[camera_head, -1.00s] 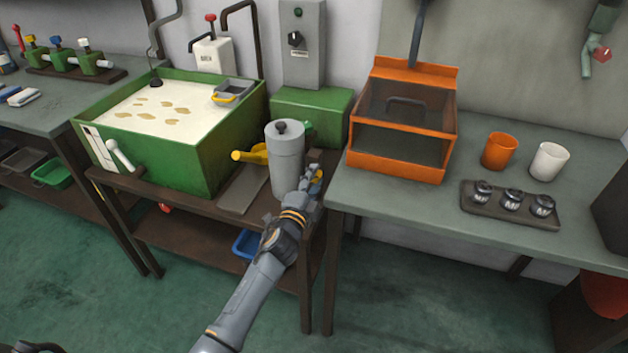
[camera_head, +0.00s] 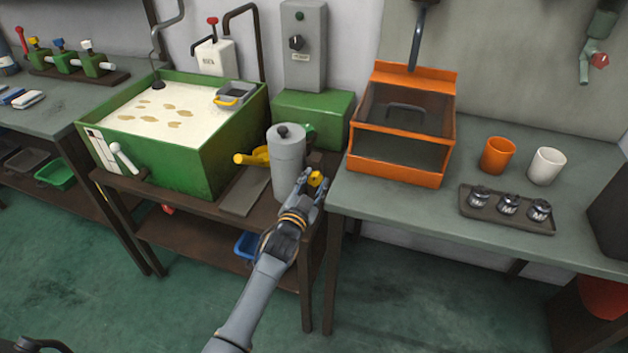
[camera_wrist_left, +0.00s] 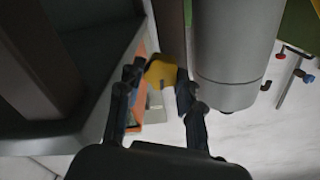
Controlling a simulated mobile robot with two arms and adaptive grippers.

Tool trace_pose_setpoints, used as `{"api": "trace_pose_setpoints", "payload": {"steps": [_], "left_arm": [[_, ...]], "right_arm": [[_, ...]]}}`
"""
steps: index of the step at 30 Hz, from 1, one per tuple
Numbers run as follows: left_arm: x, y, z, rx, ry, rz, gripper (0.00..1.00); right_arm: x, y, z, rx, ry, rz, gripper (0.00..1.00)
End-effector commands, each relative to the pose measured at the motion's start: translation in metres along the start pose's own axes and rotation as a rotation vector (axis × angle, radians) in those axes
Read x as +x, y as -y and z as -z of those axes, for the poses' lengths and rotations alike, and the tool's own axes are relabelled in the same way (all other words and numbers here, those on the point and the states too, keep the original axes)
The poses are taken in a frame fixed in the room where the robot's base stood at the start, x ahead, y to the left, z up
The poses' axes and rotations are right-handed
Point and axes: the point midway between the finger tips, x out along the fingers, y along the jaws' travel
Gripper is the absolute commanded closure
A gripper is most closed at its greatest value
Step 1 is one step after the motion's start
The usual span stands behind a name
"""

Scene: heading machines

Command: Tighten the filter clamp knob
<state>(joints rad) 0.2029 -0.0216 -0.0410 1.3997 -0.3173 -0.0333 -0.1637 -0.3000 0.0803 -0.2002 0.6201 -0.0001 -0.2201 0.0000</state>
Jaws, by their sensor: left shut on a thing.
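The filter is a grey upright cylinder (camera_head: 286,160) with a dark cap, standing on the brown bench between the green tank and the grey table. A yellow knob (camera_head: 316,180) sits at its lower right side. My left gripper (camera_head: 311,183) reaches up from below and is shut on this knob. In the left wrist view, the yellow knob (camera_wrist_left: 160,72) shows between the fingertips, with the grey cylinder (camera_wrist_left: 232,50) close on the right. The knob's stem and clamp are mostly hidden.
A green tank (camera_head: 210,150) of pale liquid stands to the left, and a yellow-handled valve (camera_head: 250,158) just left of the cylinder. The grey table (camera_head: 400,205) is close on the right, bearing an orange hood (camera_head: 395,173), two cups and a tray of small metal parts.

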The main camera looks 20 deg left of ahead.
Motion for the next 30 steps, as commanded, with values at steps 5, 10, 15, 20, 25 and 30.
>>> {"api": "trace_pose_setpoints", "payload": {"steps": [5, 10, 15, 20, 25, 30], "left_arm": [[-0.0004, 0.0002, -0.0015, -0.073, 0.004, -0.001, 0.96], [-0.0004, 0.0002, -0.0018, -0.11, 0.004, -0.001, 0.96], [-0.0004, 0.0, -0.002, -0.122, 0.004, -0.001, 0.96], [-0.0004, -0.0001, -0.002, -0.123, 0.004, -0.001, 0.96], [-0.0004, -0.0002, -0.002, -0.123, 0.004, -0.001, 0.6], [-0.0003, 0.0, -0.0014, -0.122, 0.003, -0.001, 0.55]], "right_arm": [[-0.0032, 0.0014, 0.0007, 0.0, 0.0, 0.002, 1.0], [-0.0041, 0.0016, 0.0008, 0.0, -0.001, 0.002, 1.0], [-0.0043, 0.0015, 0.0008, 0.001, -0.001, 0.002, 1.0], [-0.0042, 0.0015, 0.0008, 0.001, -0.001, 0.002, 1.0], [-0.0042, 0.0013, 0.0008, 0.001, -0.001, 0.002, 1.0], [-0.0043, 0.0012, 0.0008, 0.001, -0.001, 0.002, 1.0]]}}
